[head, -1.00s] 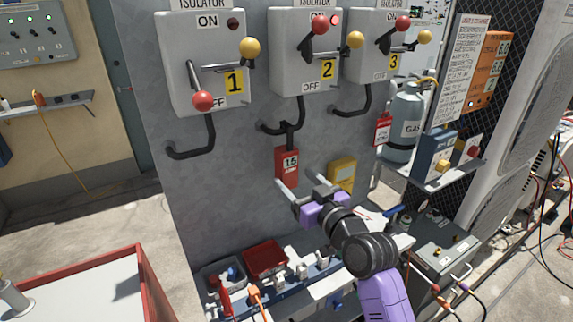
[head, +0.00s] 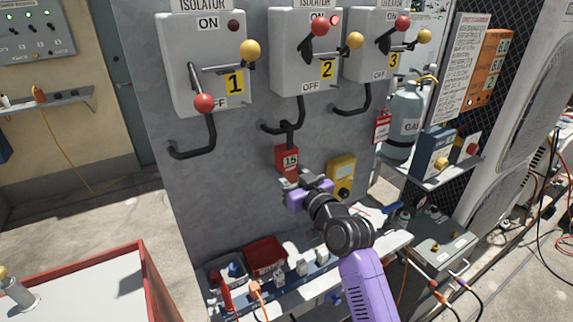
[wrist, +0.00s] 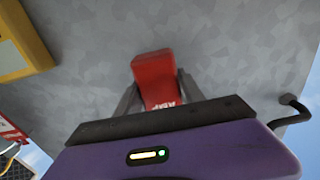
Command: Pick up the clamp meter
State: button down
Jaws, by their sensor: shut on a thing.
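The red clamp meter (head: 287,158), its display reading "15", is upright against the grey panel, just below the hook under isolator 2. My gripper (head: 288,180) is shut on its lower part. In the wrist view the clamp meter (wrist: 155,78) sits between the two grey fingers (wrist: 156,98).
A yellow meter (head: 341,177) is on the panel just right of my gripper. Below is a bench shelf with a red bin (head: 265,257) and several fittings. Isolator handles, such as the red ball (head: 204,103), stick out above. A gas cylinder (head: 403,120) stands at right.

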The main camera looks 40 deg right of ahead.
aim_at(291, 162)
jog(key=shift+r, duration=0.15)
jog(key=shift+r, duration=0.65)
notch_tip(291, 162, up, 2)
jog(key=shift+r+b, duration=0.15)
jog(key=shift+b, duration=0.2)
jog(key=v, duration=1.8)
jog(key=shift+b, duration=0.35)
